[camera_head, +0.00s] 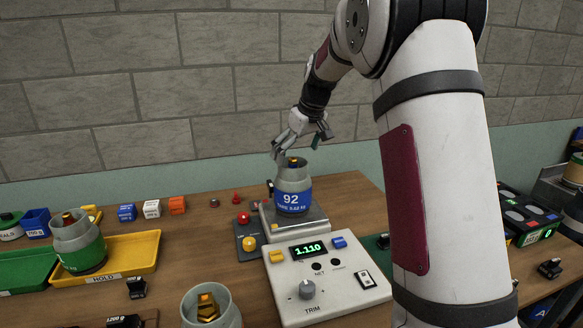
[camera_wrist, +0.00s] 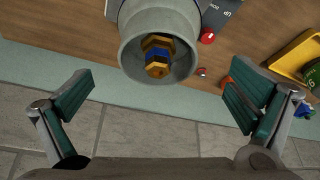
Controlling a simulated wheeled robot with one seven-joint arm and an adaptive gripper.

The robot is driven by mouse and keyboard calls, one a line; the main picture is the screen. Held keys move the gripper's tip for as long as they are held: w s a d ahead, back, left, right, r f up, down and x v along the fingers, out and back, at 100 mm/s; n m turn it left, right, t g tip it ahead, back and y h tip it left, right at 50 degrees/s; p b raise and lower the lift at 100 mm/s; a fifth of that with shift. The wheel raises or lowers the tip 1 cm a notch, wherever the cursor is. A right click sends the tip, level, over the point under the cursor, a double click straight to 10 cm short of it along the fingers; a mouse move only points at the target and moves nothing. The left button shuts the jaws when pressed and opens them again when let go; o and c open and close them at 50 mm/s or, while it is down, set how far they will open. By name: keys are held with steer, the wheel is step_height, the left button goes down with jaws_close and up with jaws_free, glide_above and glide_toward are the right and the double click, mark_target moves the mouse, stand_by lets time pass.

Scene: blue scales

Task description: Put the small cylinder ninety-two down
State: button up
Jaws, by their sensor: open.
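The small cylinder ninety-two (camera_head: 293,190) is grey with a blue band reading 92. It stands upright on the metal plate of the scale (camera_head: 314,225). My gripper (camera_head: 303,145) is just above and behind its top, with fingers spread. In the wrist view, my gripper (camera_wrist: 163,92) is wide open, and the cylinder's grey collar (camera_wrist: 128,56) lies beyond the fingertips, apart from both fingers. Brass and blue fittings (camera_wrist: 157,55) show inside the collar. The scale's control box (camera_head: 325,275) has a green display reading 1.110.
A yellow HOLD tray (camera_head: 135,248) at left carries a green-banded cylinder (camera_head: 78,243). Another open-topped grey cylinder (camera_head: 211,308) stands at the front. Small blue, white and orange blocks (camera_head: 151,208) line the back. A red knob (camera_head: 243,218) is beside the scale. A wall is behind the table.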

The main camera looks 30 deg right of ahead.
steer(key=s+a+r+m, duration=0.1)
steer(key=s+a+r, duration=0.45)
steer(key=s, duration=0.35)
steer(key=s+a+r, duration=0.4)
steer(key=s+a, duration=0.2)
steer(key=s, duration=0.2)
steer(key=s+a+f, duration=0.2)
steer(key=s, duration=0.5)
steer(key=s+a+f, duration=0.1)
steer(key=s+f, duration=0.1)
steer(key=s, duration=0.5)
steer(key=s+a+f+m, duration=0.1)
steer(key=s+a+f, duration=0.1)
steer(key=s, duration=0.5)
steer(key=shift+s+a+f+h, duration=0.15)
steer(key=shift+a+f+h, duration=0.15)
steer(key=shift+a+f, duration=0.05)
